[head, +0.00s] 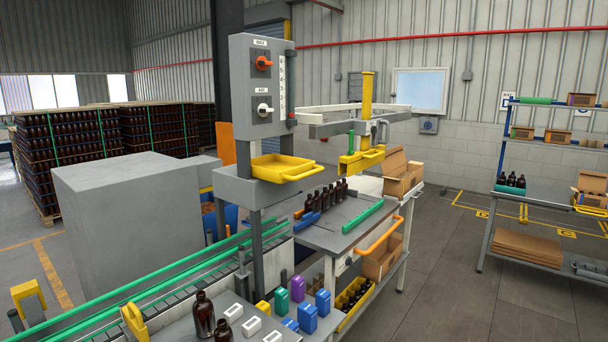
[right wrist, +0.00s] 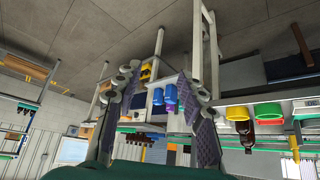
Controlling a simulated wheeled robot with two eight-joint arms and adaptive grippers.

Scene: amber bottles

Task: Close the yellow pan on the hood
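The yellow pan (head: 282,169) is a shallow tray with a bar handle on its right front side. It sticks out from the grey hood (head: 262,85), above a grey ledge (head: 246,190). The hood's upright panel carries an orange knob and a white knob. My right gripper (right wrist: 158,82) shows in the right wrist view with its two padded fingers apart and nothing between them. I cannot clearly pick out the pan in that tilted view. Neither gripper shows in the head view.
A workbench (head: 336,235) with several amber bottles and an orange handle (head: 379,235) stands right of the hood. Bottles and coloured blocks stand at the front. A large grey box (head: 135,215) is on the left. Open floor (head: 480,285) lies to the right.

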